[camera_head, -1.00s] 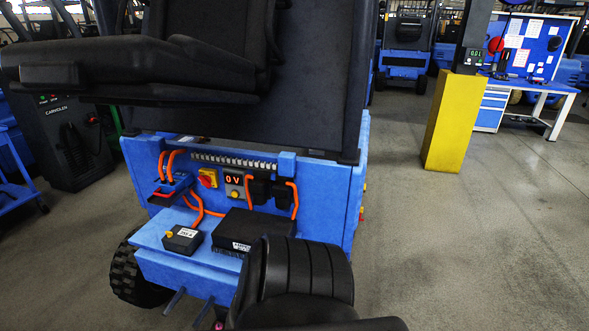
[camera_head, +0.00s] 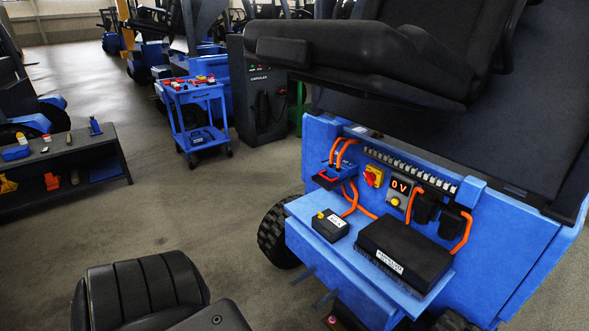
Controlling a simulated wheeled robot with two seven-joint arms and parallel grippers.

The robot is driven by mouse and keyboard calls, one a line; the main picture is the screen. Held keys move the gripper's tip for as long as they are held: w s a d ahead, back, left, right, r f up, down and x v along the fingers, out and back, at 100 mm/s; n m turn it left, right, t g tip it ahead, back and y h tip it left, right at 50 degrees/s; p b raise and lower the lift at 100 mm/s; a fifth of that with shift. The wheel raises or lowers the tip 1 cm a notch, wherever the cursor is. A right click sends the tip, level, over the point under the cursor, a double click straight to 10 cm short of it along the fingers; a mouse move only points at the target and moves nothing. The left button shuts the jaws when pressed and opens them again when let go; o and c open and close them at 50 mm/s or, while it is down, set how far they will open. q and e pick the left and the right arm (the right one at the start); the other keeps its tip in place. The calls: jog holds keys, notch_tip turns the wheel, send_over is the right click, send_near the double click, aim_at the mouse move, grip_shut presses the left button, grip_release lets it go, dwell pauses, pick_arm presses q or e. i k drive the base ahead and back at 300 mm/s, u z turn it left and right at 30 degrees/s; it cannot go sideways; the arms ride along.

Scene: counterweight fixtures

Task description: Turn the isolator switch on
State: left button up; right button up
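The isolator switch (camera_head: 373,176) is a red rotary knob on a yellow plate, on the blue rear panel (camera_head: 505,235) of the truck, right of centre. The display (camera_head: 400,186) just right of it reads 0 V in orange. I cannot tell the knob's exact angle at this size.
Orange cables (camera_head: 349,202) run beside the switch. A small black box (camera_head: 330,226) and a larger black box (camera_head: 404,252) sit on the blue ledge below. The raised seat (camera_head: 375,50) overhangs the panel. A blue trolley (camera_head: 193,98) and low shelf (camera_head: 70,160) stand left; floor between is clear.

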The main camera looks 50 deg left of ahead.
aim_at(371, 178)
jog(key=u, duration=0.15)
jog(key=i, duration=1)
